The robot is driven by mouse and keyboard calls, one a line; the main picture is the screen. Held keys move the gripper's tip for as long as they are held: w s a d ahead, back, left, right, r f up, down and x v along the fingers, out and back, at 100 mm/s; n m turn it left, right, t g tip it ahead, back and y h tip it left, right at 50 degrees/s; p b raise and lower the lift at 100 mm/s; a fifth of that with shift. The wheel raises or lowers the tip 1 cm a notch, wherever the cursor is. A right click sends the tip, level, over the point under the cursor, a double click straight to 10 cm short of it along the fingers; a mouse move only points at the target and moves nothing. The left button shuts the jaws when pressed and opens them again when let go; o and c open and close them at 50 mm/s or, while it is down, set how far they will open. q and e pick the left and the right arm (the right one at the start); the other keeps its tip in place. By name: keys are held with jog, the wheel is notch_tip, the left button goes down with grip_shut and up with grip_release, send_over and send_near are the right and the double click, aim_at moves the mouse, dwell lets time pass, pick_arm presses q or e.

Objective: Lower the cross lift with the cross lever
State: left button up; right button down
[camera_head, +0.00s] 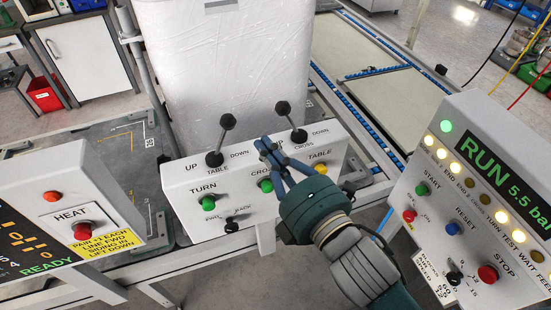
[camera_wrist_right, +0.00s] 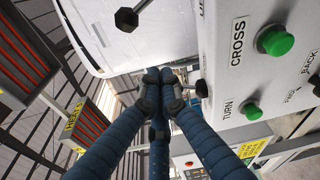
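A white control box (camera_head: 183,178) stands in the middle of the head view with two black-knobbed levers on top. The right one, the cross lever (camera_head: 283,107), has "CROSS" and "DOWN" printed by its base. The left one, the table lever (camera_head: 227,121), stands beside "UP", "TABLE" and "DOWN". Both lean up from the box. My right gripper (camera_head: 268,147) is over the box between the levers, just left of the cross lever's base. In the right wrist view its fingertips (camera_wrist_right: 162,82) meet with no lever visible between them. A black lever knob (camera_wrist_right: 127,18) shows above the fingers. My left gripper is out of view.
Below the levers are green buttons (camera_head: 266,185) and a yellow one (camera_head: 320,169). A white wrapped load (camera_head: 225,70) stands close behind the box. A "HEAT" panel (camera_head: 72,215) is at left; a "RUN" panel (camera_head: 497,160) is at right.

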jog(key=x, duration=0.2)
jog(key=p+x, duration=0.1)
jog(key=x, duration=0.3)
jog(key=shift+r+p, duration=0.3)
jog(key=shift+p, duration=0.05)
jog(key=d, duration=0.1)
jog(key=d+p, duration=0.1)
jog(key=d, duration=0.1)
jog(key=shift+w+r, duration=0.2)
jog(key=shift+w, duration=0.15)
jog(key=shift+d+r+p, duration=0.1)
jog(key=shift+d+p, duration=0.25)
jog(key=shift+d, duration=0.1)
jog(key=shift+a, duration=0.15)
jog(key=shift+w, duration=0.1)
